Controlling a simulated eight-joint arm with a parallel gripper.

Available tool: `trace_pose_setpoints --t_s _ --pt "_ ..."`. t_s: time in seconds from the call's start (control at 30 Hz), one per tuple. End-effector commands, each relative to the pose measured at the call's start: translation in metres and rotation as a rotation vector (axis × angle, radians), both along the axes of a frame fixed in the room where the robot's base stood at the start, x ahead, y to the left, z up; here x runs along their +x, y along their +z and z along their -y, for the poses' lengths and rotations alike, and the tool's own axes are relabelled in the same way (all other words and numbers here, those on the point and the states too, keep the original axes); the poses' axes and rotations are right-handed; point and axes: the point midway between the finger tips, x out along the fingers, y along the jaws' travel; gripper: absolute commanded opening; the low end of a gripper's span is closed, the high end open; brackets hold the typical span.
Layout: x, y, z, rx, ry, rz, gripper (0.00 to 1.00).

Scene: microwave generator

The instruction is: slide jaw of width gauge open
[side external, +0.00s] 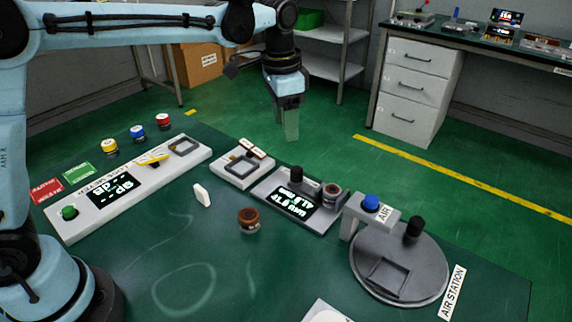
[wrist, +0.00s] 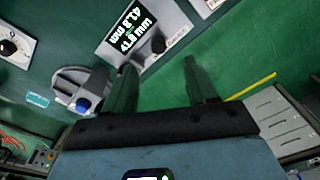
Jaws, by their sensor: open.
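The width gauge (side external: 318,218) is a grey plate on the green table, with a lit display (side external: 294,203) that appears to read 41.8 mm. A black knob (side external: 297,173) stands at its back, and a brown round piece (side external: 331,191) sits by a grey block at its right end. I cannot tell which part is the sliding jaw. My gripper (side external: 290,130) hangs above and behind the gauge, apart from it, open and empty. In the wrist view the gauge (wrist: 138,66) lies beyond the spread fingers (wrist: 160,85), its right end partly hidden.
The air station (side external: 432,275), a round grey base with a blue-topped arm (side external: 371,201), stands right of the gauge. A small framed fixture (side external: 225,177) is to its left. A loose brown cylinder (side external: 249,221) and a white piece (side external: 202,195) lie in front. A long panel (side external: 75,225) is at left.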

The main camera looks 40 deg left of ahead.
Motion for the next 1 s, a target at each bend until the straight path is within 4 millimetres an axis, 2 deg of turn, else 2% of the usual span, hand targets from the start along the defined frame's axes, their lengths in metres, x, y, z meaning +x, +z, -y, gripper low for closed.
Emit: trace_pose_setpoints --t_s 0.03,0.2,0.47,1.0 --pt "0.007 -0.005 0.005 0.004 -0.022 -0.019 0.57" --pt "0.017 -0.016 0.013 0.013 -0.072 -0.065 0.57" --pt "0.019 -0.031 0.015 0.015 -0.083 -0.075 0.57" --pt "0.019 -0.122 0.014 0.015 -0.081 -0.074 0.57"
